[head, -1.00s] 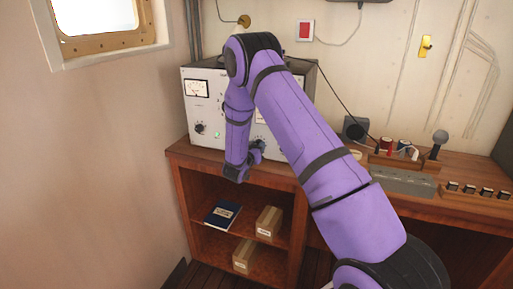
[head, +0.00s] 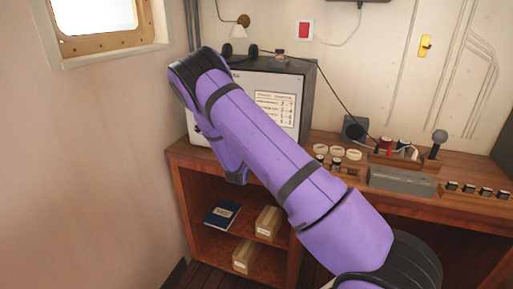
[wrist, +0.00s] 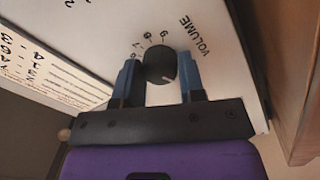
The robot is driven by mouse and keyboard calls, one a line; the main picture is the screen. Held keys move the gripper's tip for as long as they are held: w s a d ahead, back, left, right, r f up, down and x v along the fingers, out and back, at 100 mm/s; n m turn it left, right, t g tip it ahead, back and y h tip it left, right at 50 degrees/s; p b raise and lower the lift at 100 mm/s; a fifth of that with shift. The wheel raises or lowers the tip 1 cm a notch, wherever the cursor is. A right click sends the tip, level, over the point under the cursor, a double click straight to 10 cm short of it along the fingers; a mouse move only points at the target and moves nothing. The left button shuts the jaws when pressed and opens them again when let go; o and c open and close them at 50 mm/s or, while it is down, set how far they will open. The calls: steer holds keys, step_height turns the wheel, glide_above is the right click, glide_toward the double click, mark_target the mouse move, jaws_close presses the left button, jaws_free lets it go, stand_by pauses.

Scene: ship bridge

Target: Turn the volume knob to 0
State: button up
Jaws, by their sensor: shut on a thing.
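The volume knob (wrist: 160,66) is a round black knob with a small white mark on its face, which points to the lower right in the wrist view. It sits on a light panel beside the word VOLUME (wrist: 193,36), and digits around 6 to 9 curve along its upper left. My gripper (wrist: 161,78) has one blue-grey finger on each side of the knob and is shut on it. In the head view my arm hides the gripper, the knob and much of the front of the radio cabinet (head: 258,82).
The cabinet stands on a wooden desk (head: 185,152) with open shelves holding a blue book (head: 222,214) and small boxes (head: 268,222). To the right are round white items (head: 336,151), a grey box (head: 402,181) and a microphone (head: 439,138). A wall closes the left side.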

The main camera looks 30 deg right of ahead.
steer(key=shift+s+n+t, duration=0.1)
steer(key=shift+n+t, duration=0.2)
steer(key=shift+n, duration=1.8)
steer(key=o, duration=0.9)
steer(key=shift+a, duration=0.1)
steer(key=v, duration=1)
steer(key=shift+s+a, duration=0.2)
steer(key=shift+s, duration=0.1)
steer(key=shift+r, duration=0.1)
